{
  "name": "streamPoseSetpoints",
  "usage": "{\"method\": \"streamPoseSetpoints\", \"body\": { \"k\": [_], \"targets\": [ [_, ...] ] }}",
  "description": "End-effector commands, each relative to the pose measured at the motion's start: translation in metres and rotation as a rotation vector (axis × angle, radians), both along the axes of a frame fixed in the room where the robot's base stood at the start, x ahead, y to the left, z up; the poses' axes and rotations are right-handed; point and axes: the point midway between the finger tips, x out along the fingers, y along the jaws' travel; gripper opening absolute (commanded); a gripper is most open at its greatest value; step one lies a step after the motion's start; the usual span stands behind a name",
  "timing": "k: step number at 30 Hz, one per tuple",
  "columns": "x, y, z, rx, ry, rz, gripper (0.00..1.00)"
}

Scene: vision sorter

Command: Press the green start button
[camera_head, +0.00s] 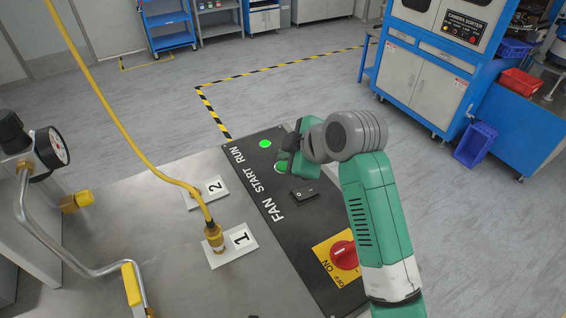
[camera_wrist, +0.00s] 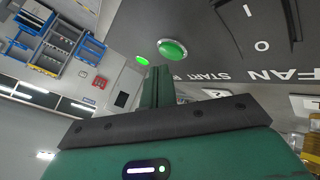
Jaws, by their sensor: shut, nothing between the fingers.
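The green start button (camera_wrist: 172,48) is a round, domed green cap in a metal ring on the dark control panel (camera_head: 262,192). In the head view the button (camera_head: 279,166) sits beside the word START and is partly covered by my gripper (camera_head: 284,156). In the wrist view my gripper's fingers (camera_wrist: 158,72) are together and empty. Their tips appear just below the button in the picture. I cannot tell whether they touch it.
A lit green RUN lamp (camera_head: 265,143) is beyond the button. A black FAN rocker switch (camera_head: 304,191) and a red rotary switch (camera_head: 344,254) on a yellow plate are nearer. A yellow hose (camera_head: 135,140) runs to fitting 1 on the steel table (camera_head: 150,225).

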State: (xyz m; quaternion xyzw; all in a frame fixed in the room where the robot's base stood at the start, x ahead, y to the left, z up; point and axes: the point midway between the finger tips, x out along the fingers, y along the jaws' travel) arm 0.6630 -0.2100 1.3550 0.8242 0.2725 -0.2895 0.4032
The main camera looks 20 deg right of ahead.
Motion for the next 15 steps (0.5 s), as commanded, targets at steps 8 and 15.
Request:
{"method": "streamPoseSetpoints", "body": {
  "k": [8,15],
  "targets": [
    [0.0,0.0,0.019,0.0,-0.001,0.0,0.0],
    [0.0,0.0,0.043,0.0,0.0,0.0,0.0]
  ]
}}
